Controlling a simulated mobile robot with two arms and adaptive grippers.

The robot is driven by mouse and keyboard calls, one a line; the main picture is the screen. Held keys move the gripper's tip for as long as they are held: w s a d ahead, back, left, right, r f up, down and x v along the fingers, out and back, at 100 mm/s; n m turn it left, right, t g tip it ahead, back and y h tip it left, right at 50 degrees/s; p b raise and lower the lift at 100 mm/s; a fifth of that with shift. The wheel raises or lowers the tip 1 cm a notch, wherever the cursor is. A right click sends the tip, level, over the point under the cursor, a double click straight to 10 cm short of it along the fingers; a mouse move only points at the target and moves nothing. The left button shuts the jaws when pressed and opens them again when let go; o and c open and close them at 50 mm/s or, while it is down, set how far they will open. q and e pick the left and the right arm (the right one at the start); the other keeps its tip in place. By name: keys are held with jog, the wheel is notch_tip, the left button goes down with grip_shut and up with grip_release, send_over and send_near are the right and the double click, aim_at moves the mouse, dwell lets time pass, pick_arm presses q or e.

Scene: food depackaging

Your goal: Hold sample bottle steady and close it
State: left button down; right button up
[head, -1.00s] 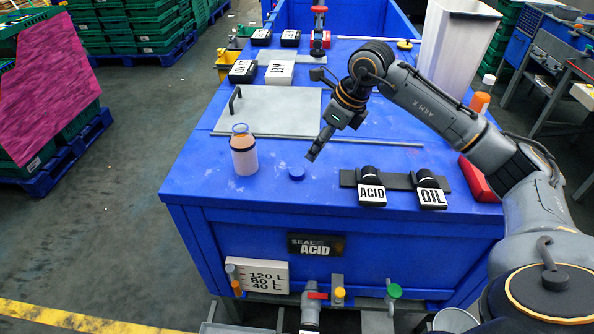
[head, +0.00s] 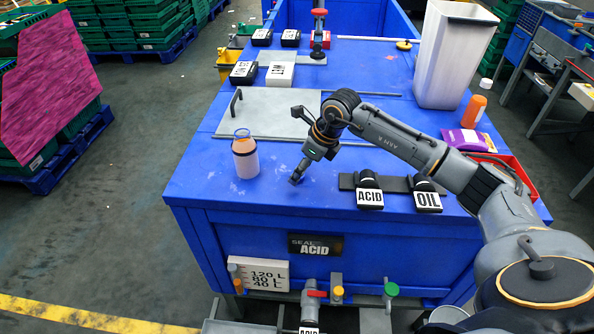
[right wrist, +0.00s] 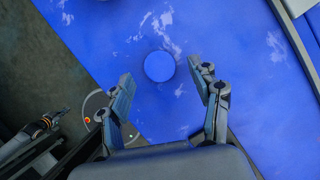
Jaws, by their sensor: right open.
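The sample bottle (head: 245,160) stands upright on the blue bench's left part, pale orange with a clear, uncapped neck. My right gripper (head: 296,179) points down, to the right of the bottle and apart from it. The round blue cap (right wrist: 159,66) lies flat on the blue top in the right wrist view, just ahead of the open, empty fingers (right wrist: 163,75) and roughly centred between them. In the head view the gripper hides the cap. A dark part with orange bands at the lower left of the right wrist view looks like my left arm; its fingers are too small to read.
ACID (head: 370,190) and OIL (head: 427,195) clamps sit on a dark strip right of the gripper. A grey plate (head: 265,112) lies behind the bottle. A white bin (head: 452,55) and an orange bottle (head: 474,110) stand back right. The bench front around the bottle is clear.

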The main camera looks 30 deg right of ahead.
jog(key=shift+w+a+f, duration=0.1)
jog(key=shift+w+f, duration=0.1)
jog(key=shift+f, duration=0.45)
jog(key=c, duration=0.8)
jog(key=shift+r, duration=0.15)
jog(key=shift+r, duration=0.55)
jog(key=s+a+r+b, duration=0.2)
jog(key=s+r, duration=0.2)
jog(key=s+a+r+b, duration=0.1)
jog(key=s+a+r, duration=0.1)
jog(key=s+r, duration=0.1)
jog(key=s+a+r+b, duration=0.2)
jog(key=s+r, duration=0.2)
jog(key=s, duration=0.1)
jog(key=shift+s+a+r+b, duration=0.25)
jog(key=shift+a+r+b, duration=0.05)
jog(key=shift+r, duration=0.05)
